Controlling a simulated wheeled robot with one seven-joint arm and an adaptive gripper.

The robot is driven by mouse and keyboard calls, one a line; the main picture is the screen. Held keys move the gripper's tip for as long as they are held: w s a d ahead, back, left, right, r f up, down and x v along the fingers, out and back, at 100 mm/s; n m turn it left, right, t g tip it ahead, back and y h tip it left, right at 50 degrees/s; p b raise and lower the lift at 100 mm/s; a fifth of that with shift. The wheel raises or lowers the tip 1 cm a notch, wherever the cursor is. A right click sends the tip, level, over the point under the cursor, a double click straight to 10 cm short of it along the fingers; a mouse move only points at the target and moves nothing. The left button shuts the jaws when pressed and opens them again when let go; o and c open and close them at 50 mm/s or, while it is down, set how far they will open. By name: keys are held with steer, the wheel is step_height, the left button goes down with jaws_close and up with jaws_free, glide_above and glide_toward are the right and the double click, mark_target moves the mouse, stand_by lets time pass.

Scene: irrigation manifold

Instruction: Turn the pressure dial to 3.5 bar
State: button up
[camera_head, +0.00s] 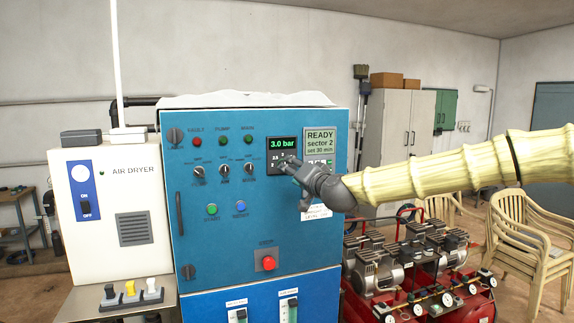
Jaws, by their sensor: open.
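The pressure dial (281,162) is on the upper right of the blue control panel (218,187), just below a small black display (282,143) that reads 3.0 bar in green. Scale marks show beside the dial, but most of the dial is hidden by my gripper. My gripper (286,165) is open at the dial, reaching in from the right. I cannot tell whether its fingers touch the dial.
A status screen (320,141) reads READY, sector 2, set 30 min. Selector switches, lamps and a red stop button (268,263) share the panel. An air dryer (110,205) stands left, and red compressors (415,270) stand right.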

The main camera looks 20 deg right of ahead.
steer(key=shift+w+a+p, duration=0.2)
steer(key=shift+w+p, duration=0.35)
steer(key=shift+w, duration=0.7)
steer(key=shift+w+a+p, duration=0.2)
steer(key=shift+w+p, duration=0.3)
steer(key=shift+w, duration=0.7)
steer(key=c, duration=1)
steer(key=shift+c, duration=0.2)
steer(key=shift+f+m+b, duration=0.2)
steer(key=shift+m+b, duration=0.1)
steer(key=shift+b, duration=0.35)
steer(key=m+b, duration=0.8)
steer(key=b, duration=0.6)
steer(key=shift+t, duration=0.4)
steer(key=shift+a+r+m, duration=0.1)
steer(key=shift+r+m, duration=0.05)
steer(key=shift+m, duration=0.25)
